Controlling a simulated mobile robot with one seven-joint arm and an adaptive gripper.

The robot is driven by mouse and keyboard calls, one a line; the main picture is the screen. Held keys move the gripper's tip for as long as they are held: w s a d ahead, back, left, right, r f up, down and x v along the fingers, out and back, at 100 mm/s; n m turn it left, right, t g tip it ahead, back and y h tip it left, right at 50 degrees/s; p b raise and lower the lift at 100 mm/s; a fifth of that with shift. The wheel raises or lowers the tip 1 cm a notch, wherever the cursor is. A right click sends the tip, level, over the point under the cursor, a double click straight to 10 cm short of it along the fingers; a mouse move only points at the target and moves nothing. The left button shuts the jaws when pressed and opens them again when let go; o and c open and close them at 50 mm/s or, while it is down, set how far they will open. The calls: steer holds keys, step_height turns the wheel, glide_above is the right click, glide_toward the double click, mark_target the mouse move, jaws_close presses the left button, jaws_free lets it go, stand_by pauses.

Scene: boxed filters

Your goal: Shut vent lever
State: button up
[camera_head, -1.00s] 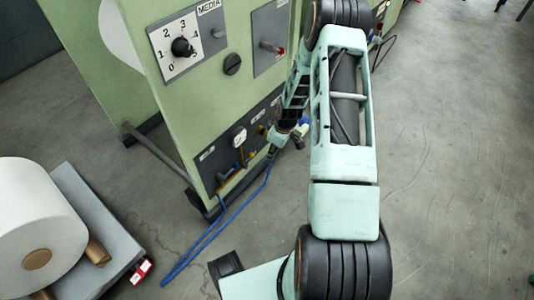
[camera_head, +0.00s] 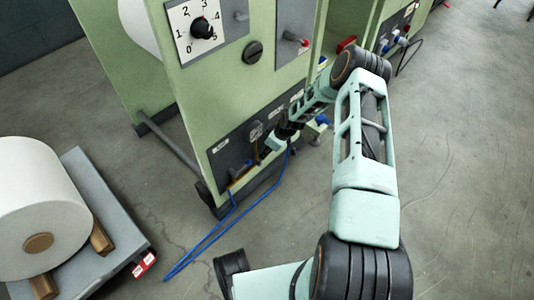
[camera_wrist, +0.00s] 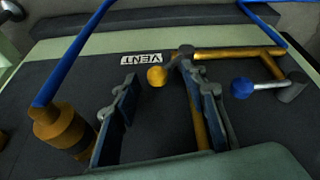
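In the wrist view an orange ball knob (camera_wrist: 157,76) sits just below the upside-down VENT label (camera_wrist: 147,59). My gripper (camera_wrist: 158,72) is open, with one finger to the left of the knob and one to its right. The knob shows between the fingertips, with no contact visible; depth is hard to judge. The knob's stem is mostly hidden by the right finger. In the head view my gripper (camera_head: 275,143) is at the lower dark panel (camera_head: 222,165) of the green machine; the knob cannot be made out there.
A blue ball lever (camera_wrist: 242,88) and brass pipe (camera_wrist: 240,53) are right of the fingers. A brass fitting (camera_wrist: 60,128) with a blue hose (camera_wrist: 75,50) stands left. In the head view, blue hoses (camera_head: 215,236) trail onto the floor; a white roll (camera_head: 40,205) lies on a pallet.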

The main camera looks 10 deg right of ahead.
steer(key=shift+w+a+f, duration=0.15)
steer(key=shift+f, duration=0.3)
jaws_close()
